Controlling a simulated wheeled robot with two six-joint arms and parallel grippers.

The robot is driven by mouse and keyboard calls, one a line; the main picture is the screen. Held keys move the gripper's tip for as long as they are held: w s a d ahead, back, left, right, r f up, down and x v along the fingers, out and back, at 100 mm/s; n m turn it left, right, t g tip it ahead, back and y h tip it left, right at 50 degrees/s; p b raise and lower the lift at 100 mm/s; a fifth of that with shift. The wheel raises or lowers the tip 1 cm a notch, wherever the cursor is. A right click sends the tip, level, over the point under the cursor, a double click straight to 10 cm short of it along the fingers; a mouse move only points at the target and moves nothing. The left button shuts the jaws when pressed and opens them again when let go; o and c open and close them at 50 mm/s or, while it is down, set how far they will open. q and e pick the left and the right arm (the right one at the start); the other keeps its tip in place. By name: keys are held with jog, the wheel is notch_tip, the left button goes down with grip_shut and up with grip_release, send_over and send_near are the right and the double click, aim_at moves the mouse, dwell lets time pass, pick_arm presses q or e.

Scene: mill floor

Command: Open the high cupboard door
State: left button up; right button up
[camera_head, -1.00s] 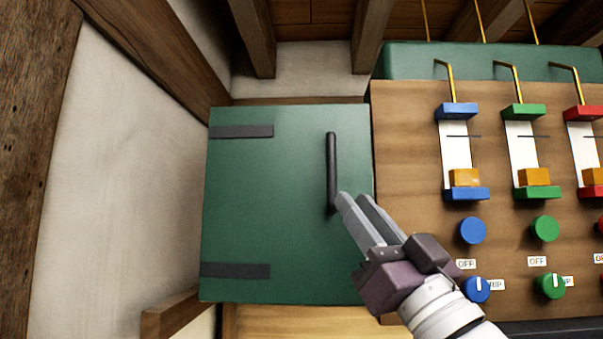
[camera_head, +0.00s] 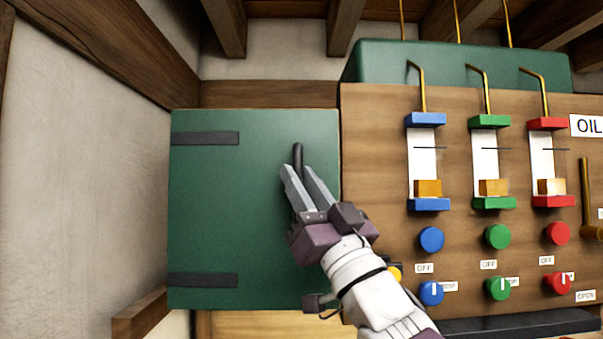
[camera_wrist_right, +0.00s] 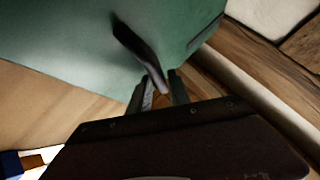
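The high cupboard door (camera_head: 215,215) is a flat green panel with two dark strap hinges on its left side. It looks closed, its right edge against the wooden control board. Its dark upright bar handle (camera_head: 297,153) is near the right edge, with the lower part hidden by my right gripper (camera_head: 298,172). The gripper's fingers are apart, one on each side of the handle. In the right wrist view the handle (camera_wrist_right: 138,45) runs down to between the fingertips (camera_wrist_right: 161,88), and a gap shows there. My left gripper is not in view.
The wooden board (camera_head: 375,160) with coloured sliders, knobs and brass pipes stands directly right of the door. A pale wall (camera_head: 75,170) and timber beam (camera_head: 110,50) are on the left. A wooden ledge (camera_head: 140,312) juts out below left.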

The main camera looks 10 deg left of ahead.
jog(key=shift+w+a+f, duration=0.1)
jog(key=shift+w+a, duration=0.15)
jog(key=shift+a, duration=0.1)
grip_shut()
jog(key=shift+f, duration=0.15)
dwell(0.8)
